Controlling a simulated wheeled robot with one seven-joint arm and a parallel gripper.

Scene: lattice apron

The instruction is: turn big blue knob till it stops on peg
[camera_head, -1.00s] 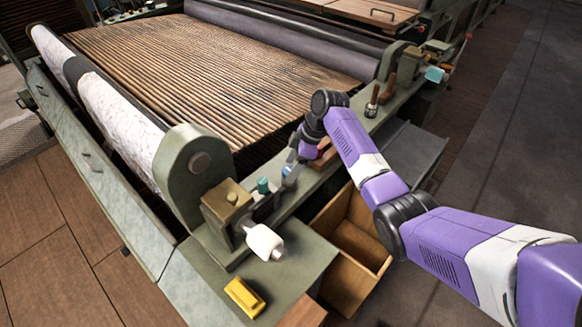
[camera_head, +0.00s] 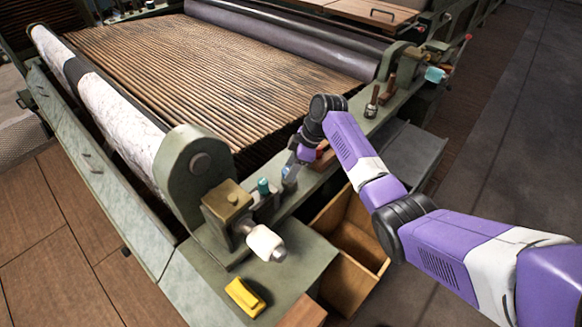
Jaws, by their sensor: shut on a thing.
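The big blue knob (camera_head: 286,170) sits on the green side rail of the machine, right of the teal cap. Only a small blue patch of it shows; my gripper and wrist hide the rest. My gripper (camera_head: 289,184) points down at the rail and is shut on the knob. The fingertips are small and partly hidden in this view. The peg cannot be made out.
A small teal cap (camera_head: 264,186) stands close left of my gripper. An open wooden drawer (camera_head: 350,285) lies below the rail. A dark-handled tool (camera_head: 372,103) stands farther along.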

